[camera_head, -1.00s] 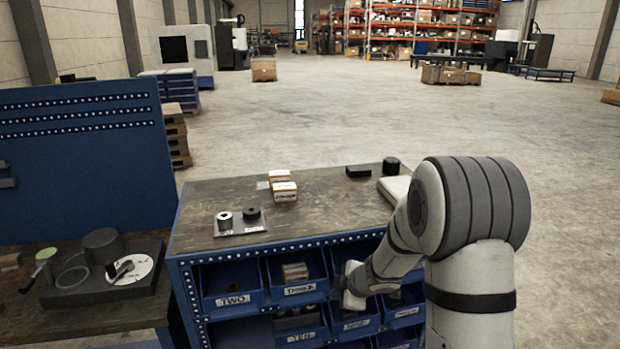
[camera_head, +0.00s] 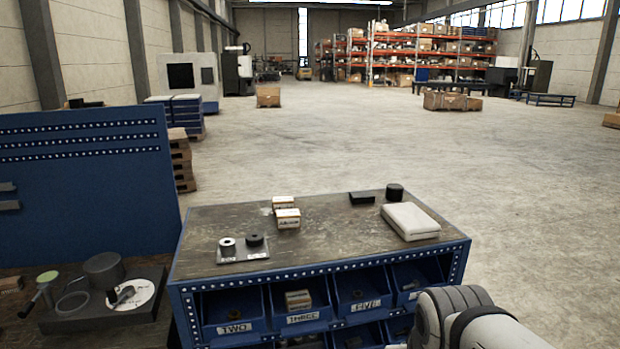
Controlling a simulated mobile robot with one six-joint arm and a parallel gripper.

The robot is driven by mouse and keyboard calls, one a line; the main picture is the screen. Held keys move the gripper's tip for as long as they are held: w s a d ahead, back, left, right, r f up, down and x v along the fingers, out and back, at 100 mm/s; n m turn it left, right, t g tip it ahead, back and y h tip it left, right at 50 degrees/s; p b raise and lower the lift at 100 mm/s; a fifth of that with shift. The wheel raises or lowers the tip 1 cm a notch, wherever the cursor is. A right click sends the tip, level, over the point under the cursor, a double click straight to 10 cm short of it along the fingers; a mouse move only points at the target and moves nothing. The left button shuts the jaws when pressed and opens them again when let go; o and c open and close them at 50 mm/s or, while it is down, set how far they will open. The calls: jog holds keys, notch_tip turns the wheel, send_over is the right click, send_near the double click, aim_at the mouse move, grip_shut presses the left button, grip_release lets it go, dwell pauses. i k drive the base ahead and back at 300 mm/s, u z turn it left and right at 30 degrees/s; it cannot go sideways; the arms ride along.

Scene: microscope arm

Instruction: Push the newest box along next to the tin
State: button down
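Two small cream-and-brown boxes sit on the worn top of the blue bench (camera_head: 330,240). The nearer box (camera_head: 287,218) is just in front of the farther box (camera_head: 283,203); I cannot tell whether they touch, or which is the newest. A black round tin-like cylinder (camera_head: 394,191) stands at the back right, beside a flat black block (camera_head: 362,198). I cannot tell for sure that it is the tin. My arm shows at the lower right, below the bench top. My gripper is out of view.
A white flat case (camera_head: 410,221) lies at the bench's right end. A grey plate (camera_head: 242,250) with a silver cylinder (camera_head: 227,246) and a black ring (camera_head: 255,241) lies at the front left. Labelled blue bins (camera_head: 233,318) fill the front, one holding a box (camera_head: 298,300). The middle top is clear.

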aim_at(278, 203)
jog(key=k, duration=0.3)
jog(key=u, duration=0.6)
jog(key=i, duration=1.7)
jog(key=z, duration=0.15)
